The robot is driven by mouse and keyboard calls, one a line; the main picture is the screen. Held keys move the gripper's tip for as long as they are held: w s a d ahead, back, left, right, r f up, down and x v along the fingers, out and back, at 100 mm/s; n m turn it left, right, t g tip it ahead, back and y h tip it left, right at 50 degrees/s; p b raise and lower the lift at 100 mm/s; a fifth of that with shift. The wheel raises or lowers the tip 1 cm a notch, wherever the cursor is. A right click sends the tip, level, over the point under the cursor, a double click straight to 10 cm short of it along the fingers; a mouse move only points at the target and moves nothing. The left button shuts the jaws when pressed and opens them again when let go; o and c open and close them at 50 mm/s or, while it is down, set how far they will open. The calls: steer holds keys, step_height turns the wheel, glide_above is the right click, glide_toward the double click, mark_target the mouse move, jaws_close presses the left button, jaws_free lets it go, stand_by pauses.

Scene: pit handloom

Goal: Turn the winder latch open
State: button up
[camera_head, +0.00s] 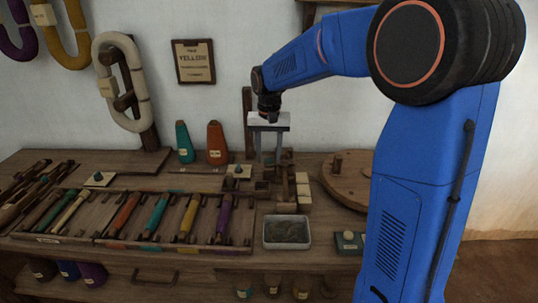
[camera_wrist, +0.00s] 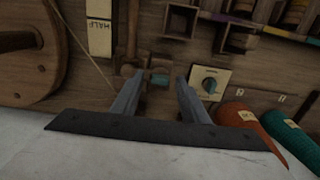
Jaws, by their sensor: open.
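My gripper (camera_head: 268,160) is open and points down over the bench, beside the wooden winder post (camera_head: 284,184). No label marks either as the latch.
A round wooden wheel (camera_wrist: 25,50) stands beside the winder. Orange (camera_head: 217,144) and teal (camera_head: 185,142) cones stand near the wall. A grey tray (camera_head: 287,232) is at the front edge. A rack of coloured bobbins (camera_head: 100,240) fills the left front.

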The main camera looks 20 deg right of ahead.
jaws_close()
steer(key=shift+n, duration=0.5)
steer(key=n, duration=0.3)
steer(key=shift+n, duration=0.4)
steer(key=n, duration=0.4)
steer(key=shift+n, duration=0.3)
steer(key=n, duration=0.4)
steer(key=shift+n, duration=2.2)
